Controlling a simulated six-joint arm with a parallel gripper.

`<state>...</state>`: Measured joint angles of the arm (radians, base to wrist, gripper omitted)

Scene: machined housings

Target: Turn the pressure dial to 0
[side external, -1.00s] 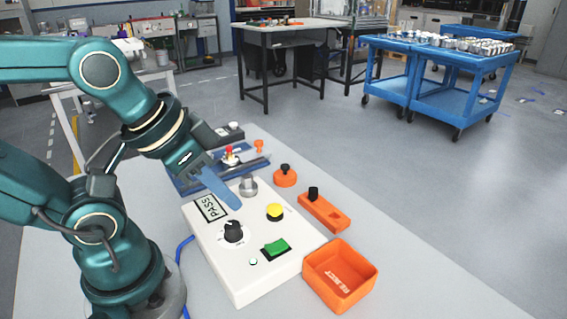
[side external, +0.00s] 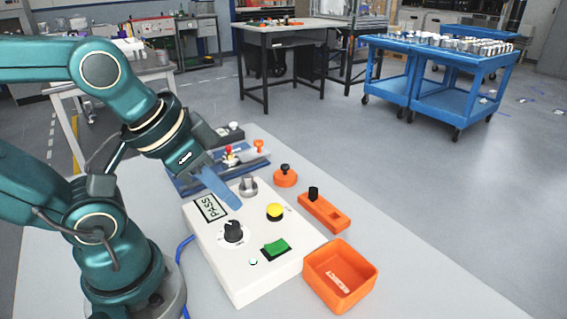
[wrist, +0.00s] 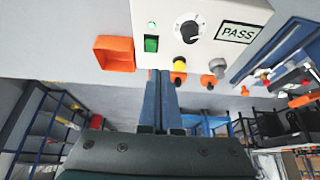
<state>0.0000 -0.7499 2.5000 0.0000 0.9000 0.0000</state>
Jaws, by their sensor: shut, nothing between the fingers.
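The pressure dial (side external: 233,232) is a black knob with a pale scale around it, on top of a white control box (side external: 215,262). In the wrist view the dial (wrist: 189,31) shows near the top, its pointer setting too small to read. My gripper (side external: 238,206) is shut and empty. It hangs tilted above the box, apart from the dial, a little beyond it in the side view. In the wrist view the shut fingers (wrist: 160,75) point toward the box's edge, below the dial.
The box also carries a PASS display (side external: 210,208), a yellow button (side external: 275,212), a green switch (side external: 276,248) and a metal knob (side external: 248,187). An orange bin (side external: 368,272) stands to the right. Orange fixtures (side external: 325,213) lie behind it. The table's front right is clear.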

